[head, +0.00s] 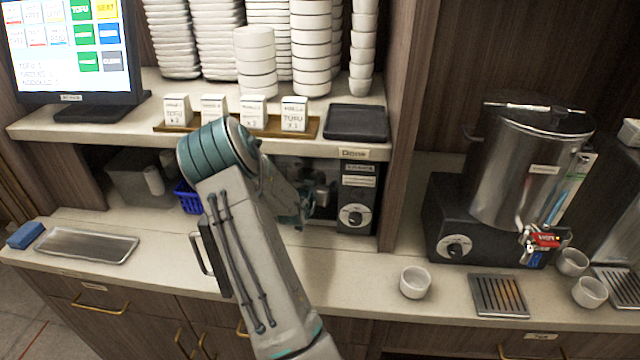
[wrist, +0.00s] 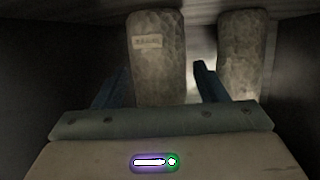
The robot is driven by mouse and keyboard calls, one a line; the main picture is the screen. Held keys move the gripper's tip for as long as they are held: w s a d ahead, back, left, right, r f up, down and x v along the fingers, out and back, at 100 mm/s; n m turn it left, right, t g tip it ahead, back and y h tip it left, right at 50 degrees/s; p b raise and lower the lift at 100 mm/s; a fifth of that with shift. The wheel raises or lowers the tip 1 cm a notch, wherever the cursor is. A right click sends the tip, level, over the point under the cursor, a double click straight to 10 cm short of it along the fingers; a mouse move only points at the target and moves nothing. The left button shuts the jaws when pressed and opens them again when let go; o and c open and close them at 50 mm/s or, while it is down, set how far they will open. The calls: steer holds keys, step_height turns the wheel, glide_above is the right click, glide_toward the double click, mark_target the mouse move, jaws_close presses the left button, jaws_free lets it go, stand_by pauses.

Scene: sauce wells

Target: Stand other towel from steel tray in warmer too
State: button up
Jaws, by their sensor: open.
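The steel tray (head: 85,245) lies on the counter at left in the head view, with nothing on it. The warmer (head: 357,198) is a dark box with a dial under the shelf; my arm covers much of its opening. The wrist view shows a dark interior with two pale rolled towels side by side, both upright. The left towel (wrist: 155,80) bears a small label; the right towel (wrist: 241,60) stands apart from it. My gripper (wrist: 160,72) is open, with one blue finger on each side of the left towel. Whether the fingers touch it cannot be told.
A shelf (head: 110,121) overhangs my arm, carrying stacked white dishes, small label cards and a black tray (head: 357,123). A blue block (head: 25,235) lies left of the steel tray. A white cup (head: 415,282) and a steel urn (head: 525,165) stand at right.

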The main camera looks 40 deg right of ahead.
steer(key=b+v, duration=0.1)
steer(key=v, duration=0.9)
steer(key=shift+s+a+b, duration=0.2)
steer(key=shift+a+b, duration=0.15)
steer(key=shift+b, duration=0.05)
steer(key=shift+r, duration=0.1)
